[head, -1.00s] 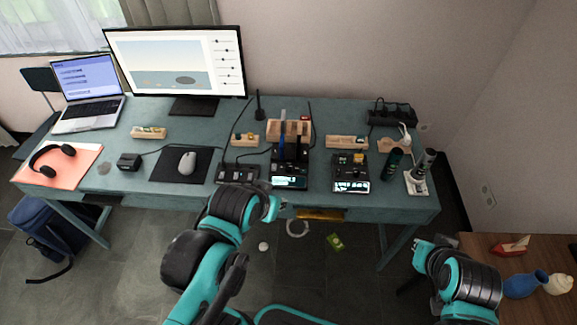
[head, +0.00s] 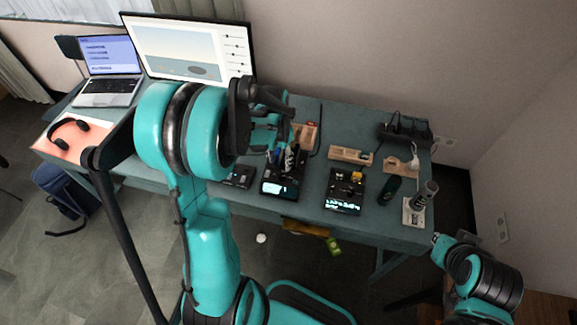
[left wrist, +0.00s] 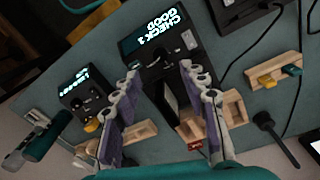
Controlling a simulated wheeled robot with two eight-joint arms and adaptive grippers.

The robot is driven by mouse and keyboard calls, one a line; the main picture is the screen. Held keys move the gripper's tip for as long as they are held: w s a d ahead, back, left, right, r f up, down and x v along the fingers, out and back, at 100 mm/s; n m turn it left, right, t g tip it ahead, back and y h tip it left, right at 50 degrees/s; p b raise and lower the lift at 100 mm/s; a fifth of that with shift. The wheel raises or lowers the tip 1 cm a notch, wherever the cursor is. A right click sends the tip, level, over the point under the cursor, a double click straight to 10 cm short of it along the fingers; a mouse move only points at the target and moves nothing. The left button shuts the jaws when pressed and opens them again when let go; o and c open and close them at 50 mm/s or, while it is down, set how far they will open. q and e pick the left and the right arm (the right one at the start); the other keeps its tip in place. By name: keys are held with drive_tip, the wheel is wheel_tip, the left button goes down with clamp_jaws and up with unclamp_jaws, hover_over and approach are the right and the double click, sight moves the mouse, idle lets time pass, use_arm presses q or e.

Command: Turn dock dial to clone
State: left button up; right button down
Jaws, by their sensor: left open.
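A black dock-like box (head: 280,182) with a lit screen stands near the table's front edge, with upright pieces in its top. In the left wrist view this box (left wrist: 160,42) reads "CHECK 1 GOOD" and has small knobs; I cannot tell which is the dial or read its marks. A second black box (head: 343,192) with a lit screen and knobs stands to its right; it also shows in the left wrist view (left wrist: 85,95). My left gripper (left wrist: 158,76) is open above the first box, fingers apart, seemingly touching nothing. My right gripper (head: 440,242) is off the table's right side, its fingers unclear.
Wooden holders (head: 350,156) stand behind the boxes. The monitor (head: 190,50) and laptop (head: 108,75) stand at the back left. My left arm hides the table's middle.

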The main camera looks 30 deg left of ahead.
sight(281, 176)
use_arm(q)
wheel_tip(281, 176, down, 8)
drive_tip(key=b, duration=0.2)
drive_tip(key=shift+d+b, duration=0.15)
drive_tip(key=shift+b, duration=0.25)
clamp_jaws()
